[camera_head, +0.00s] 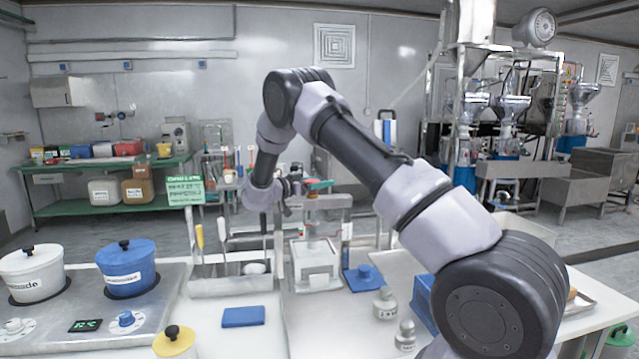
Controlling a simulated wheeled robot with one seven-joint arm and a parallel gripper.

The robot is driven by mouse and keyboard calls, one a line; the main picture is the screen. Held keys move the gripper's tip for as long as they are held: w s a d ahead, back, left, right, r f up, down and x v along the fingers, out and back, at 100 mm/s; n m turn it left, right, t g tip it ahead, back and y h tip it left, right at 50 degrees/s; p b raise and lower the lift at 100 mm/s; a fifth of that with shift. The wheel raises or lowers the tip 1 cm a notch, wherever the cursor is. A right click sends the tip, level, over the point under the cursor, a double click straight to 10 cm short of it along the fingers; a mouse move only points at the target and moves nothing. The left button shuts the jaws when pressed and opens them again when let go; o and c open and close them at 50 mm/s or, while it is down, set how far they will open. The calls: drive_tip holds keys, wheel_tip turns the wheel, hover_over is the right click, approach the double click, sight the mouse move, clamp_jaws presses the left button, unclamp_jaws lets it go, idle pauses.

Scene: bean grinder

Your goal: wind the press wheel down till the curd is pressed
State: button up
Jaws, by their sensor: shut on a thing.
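The press stands on the white counter in the middle of the view. Its metal frame (345,215) rises over a pale square box (316,262), which probably holds the curd; no curd can be made out. The press wheel (319,185) is at the top of the frame, seen small, with a green and reddish part. My gripper (300,188) reaches in from the left at wheel height and is shut on the wheel or its handle. The exact grip is too small to see. My arm arches over the right of the counter.
A utensil rack (228,280) stands left of the press. A blue pad (243,317) lies in front. White (33,277) and blue (128,271) pots stand on the hob at left.

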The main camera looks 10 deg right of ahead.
drive_tip(key=shift+r, duration=0.1)
drive_tip(key=o, duration=1.2)
drive_tip(key=v, duration=1)
drive_tip(key=shift+s+a, duration=0.1)
drive_tip(key=shift+a, duration=0.2)
